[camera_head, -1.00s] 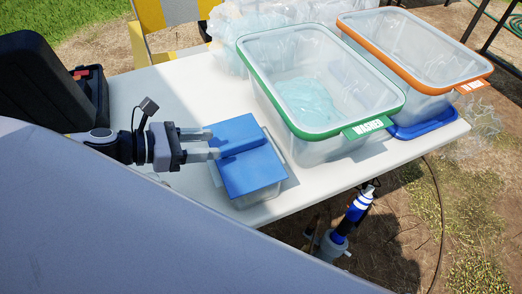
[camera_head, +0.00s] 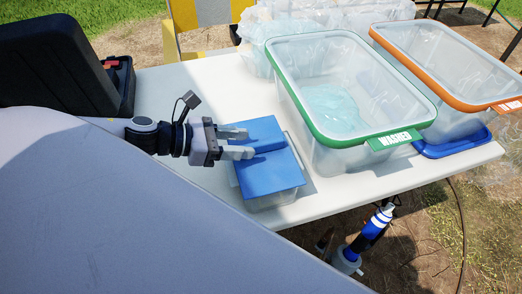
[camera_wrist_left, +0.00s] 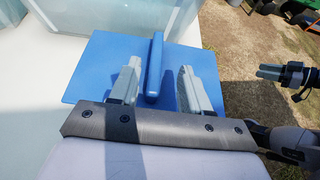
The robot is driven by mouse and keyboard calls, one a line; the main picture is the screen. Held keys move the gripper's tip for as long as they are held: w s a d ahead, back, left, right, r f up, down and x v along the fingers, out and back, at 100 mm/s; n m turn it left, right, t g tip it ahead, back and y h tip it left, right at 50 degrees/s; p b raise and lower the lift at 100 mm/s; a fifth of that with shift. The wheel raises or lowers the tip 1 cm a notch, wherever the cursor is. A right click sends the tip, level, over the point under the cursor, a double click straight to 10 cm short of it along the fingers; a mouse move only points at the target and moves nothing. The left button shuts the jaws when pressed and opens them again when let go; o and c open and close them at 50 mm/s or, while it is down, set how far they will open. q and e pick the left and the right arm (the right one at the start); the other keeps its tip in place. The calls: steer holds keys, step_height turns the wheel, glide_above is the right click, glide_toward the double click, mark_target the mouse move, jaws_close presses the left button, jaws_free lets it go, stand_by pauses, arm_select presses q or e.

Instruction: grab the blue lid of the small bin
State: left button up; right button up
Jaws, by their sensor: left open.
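The small bin (camera_head: 272,201) is clear and stands on the white table, with a flat blue lid (camera_head: 272,180) on top. A raised blue handle bar runs across the lid; it shows best in the left wrist view (camera_wrist_left: 155,65). My left gripper (camera_head: 247,142) reaches in from the left over the lid. In the left wrist view its open fingers (camera_wrist_left: 160,80) stand on either side of the bar, with a gap on both sides. What looks like my right gripper (camera_wrist_left: 270,72) shows at the right of that view, away from the lid; its jaw state is unclear.
A large clear bin with a green rim (camera_head: 345,143) stands close right of the small bin. An orange-rimmed bin (camera_head: 460,125) is beyond it, near another blue lid (camera_head: 455,144). A black case (camera_head: 60,65) sits at the left. Bare table (camera_head: 165,90) lies behind my left gripper.

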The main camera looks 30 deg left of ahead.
mark_target(258, 143)
arm_select(q)
steer(key=shift+w+d+f, duration=0.15)
steer(key=shift+w+f, duration=0.05)
steer(key=shift+w, duration=0.25)
steer(key=shift+p+x, duration=0.5)
steer(key=shift+x, duration=0.7)
steer(key=shift+w+d+f, duration=0.25)
steer(key=shift+w+f, duration=0.05)
steer(key=shift+w, duration=0.15)
jaws_close()
